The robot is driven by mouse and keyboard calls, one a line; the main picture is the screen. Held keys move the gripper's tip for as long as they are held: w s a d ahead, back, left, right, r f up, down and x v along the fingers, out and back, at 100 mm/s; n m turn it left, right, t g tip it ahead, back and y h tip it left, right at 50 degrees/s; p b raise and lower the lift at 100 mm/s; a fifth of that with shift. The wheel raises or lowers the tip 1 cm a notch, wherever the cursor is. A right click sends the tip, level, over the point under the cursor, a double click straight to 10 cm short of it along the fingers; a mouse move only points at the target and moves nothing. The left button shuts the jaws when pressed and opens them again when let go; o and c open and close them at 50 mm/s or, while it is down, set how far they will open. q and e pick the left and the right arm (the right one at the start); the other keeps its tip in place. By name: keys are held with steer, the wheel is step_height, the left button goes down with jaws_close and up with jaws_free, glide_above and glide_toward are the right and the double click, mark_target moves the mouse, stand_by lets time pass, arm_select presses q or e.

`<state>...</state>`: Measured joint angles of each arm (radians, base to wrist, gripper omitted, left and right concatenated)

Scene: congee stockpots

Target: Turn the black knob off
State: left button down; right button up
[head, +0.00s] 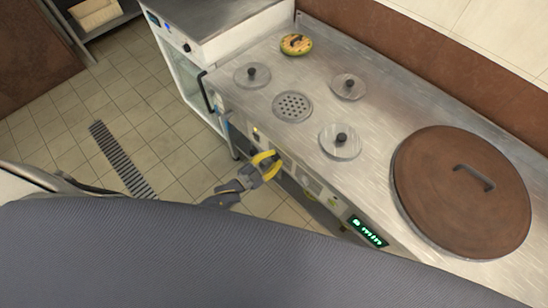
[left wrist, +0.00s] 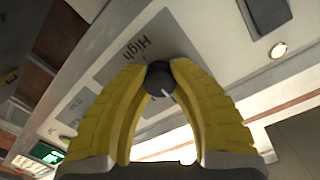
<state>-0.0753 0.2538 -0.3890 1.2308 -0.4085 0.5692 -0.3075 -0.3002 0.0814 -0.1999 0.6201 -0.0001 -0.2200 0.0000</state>
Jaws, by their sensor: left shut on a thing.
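The black knob (left wrist: 159,80) is on the front panel of the steel counter. It has a light pointer line and shows in the left wrist view between my yellow fingertips. My left gripper (head: 266,164) is at the counter's front panel in the head view, and it also shows in the left wrist view (left wrist: 158,72). Its fingers are shut on the knob, one on each side. A grey label on the panel (left wrist: 150,48) reads "High" beside the knob. In the head view the knob is hidden by the gripper. My right gripper is not in view.
The steel counter (head: 300,62) carries a large brown lid (head: 462,190), several small lids with black knobs, a perforated disc (head: 292,106) and a yellow round item (head: 296,44). A green display (head: 368,232) is on the front panel. The tiled floor (head: 160,130) at left is mostly clear.

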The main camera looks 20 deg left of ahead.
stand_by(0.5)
arm_select(q)
steer(key=c, duration=1.4)
jaws_free()
steer(key=o, duration=0.4)
steer(key=shift+s+a, duration=0.1)
steer(key=shift+s, duration=0.05)
steer(key=v, duration=1.1)
steer(key=shift+s+a, duration=0.2)
steer(key=shift+s, duration=0.05)
